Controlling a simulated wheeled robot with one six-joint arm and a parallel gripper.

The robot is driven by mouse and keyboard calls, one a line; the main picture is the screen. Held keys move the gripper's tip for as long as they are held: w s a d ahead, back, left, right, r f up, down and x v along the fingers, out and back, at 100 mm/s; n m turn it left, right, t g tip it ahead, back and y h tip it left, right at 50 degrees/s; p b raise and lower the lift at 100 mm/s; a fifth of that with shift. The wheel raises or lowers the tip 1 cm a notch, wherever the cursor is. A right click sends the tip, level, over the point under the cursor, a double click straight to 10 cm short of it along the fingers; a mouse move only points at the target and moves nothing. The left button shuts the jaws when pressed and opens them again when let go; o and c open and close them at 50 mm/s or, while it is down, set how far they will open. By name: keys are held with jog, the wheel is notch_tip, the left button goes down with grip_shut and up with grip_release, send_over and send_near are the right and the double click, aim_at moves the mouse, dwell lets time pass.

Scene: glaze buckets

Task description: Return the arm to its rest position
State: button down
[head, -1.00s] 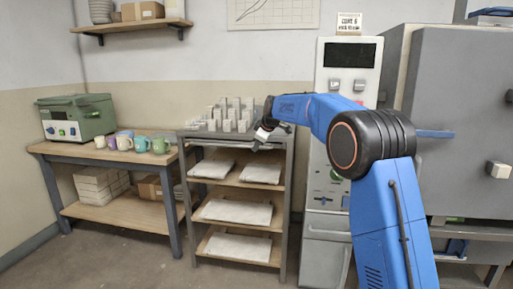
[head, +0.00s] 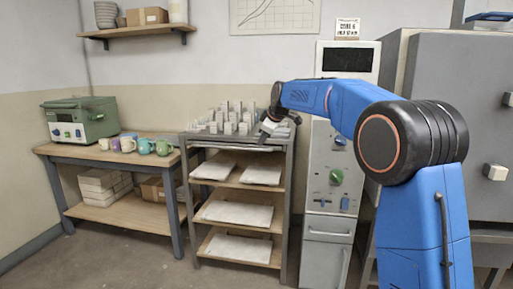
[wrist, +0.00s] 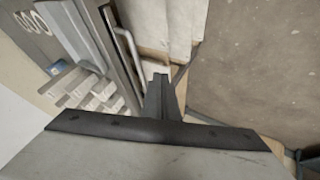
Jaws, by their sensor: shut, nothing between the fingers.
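My blue arm reaches in from the right in the head view, bent at a black elbow. My gripper (head: 266,128) hangs at the front right corner of the shelf rack's top, pointing down. The wrist view shows its dark fingers (wrist: 161,92) closed together with nothing between them. Whether the gripper touches the rack cannot be told. The metal shelf rack (head: 285,205) stands below and behind it, with several pale upright blocks (head: 231,119) on its top.
White slabs (head: 238,214) lie on the rack's shelves. At left a wooden bench (head: 104,153) bears a green machine (head: 80,118) and several mugs (head: 144,146). A control cabinet (head: 332,180) and a big grey kiln-like cabinet (head: 455,75) stand at right. Open floor lies in front.

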jog(key=s+d+f+m+g+h, duration=0.1)
jog(key=s+d+m, duration=0.35)
jog(key=s, duration=1.15)
jog(key=s+d+f+m+h, duration=0.15)
jog(key=s+d, duration=0.55)
jog(key=s, duration=0.8)
jog(key=s+d+f+m, duration=0.2)
jog(key=s+f, duration=0.4)
jog(key=s, duration=0.4)
jog(key=s+d+f+m+g, duration=0.1)
jog(key=s+f, duration=0.4)
jog(key=s, duration=0.5)
jog(key=s+d+f+m, duration=0.4)
jog(key=s+f, duration=0.2)
jog(key=s, duration=0.4)
jog(key=shift+s+f+g+h, duration=0.15)
jog(key=shift+f+g+h, duration=0.15)
jog(key=shift+h, duration=0.05)
